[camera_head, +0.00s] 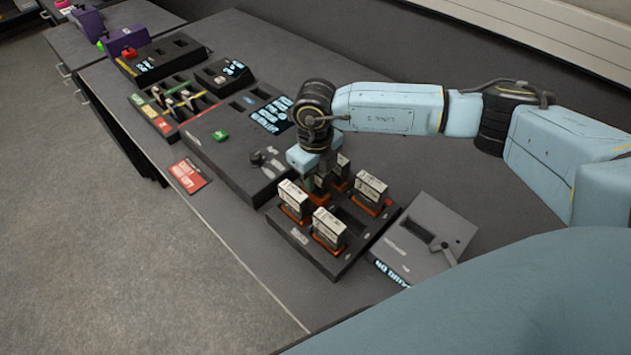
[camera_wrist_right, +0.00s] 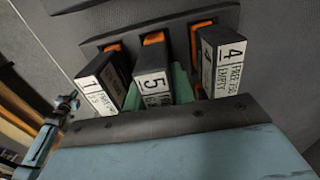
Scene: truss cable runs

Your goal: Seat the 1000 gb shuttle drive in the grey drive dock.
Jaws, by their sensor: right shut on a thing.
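Several upright drives with white labels stand in a dark rack (camera_head: 351,218) in the head view. My right gripper (camera_head: 317,182) points down at the rack's far left part. In the right wrist view its green fingers lie on both sides of the drive numbered 5 (camera_wrist_right: 153,88) and are shut on it. This drive's lower end is at an orange-edged slot; I cannot tell if it is lifted. The rest of its label is too blurred to read. A grey dock (camera_head: 425,238) with a lever and a lit display, apparently reading "NO DRIVE", sits right of the rack.
Drives numbered 7 (camera_wrist_right: 102,82) and 4 (camera_wrist_right: 222,70) stand close on either side of the held drive. A large dark console (camera_head: 235,140) with a lit screen lies left of the rack. A red card (camera_head: 190,176) lies at the bench's front edge.

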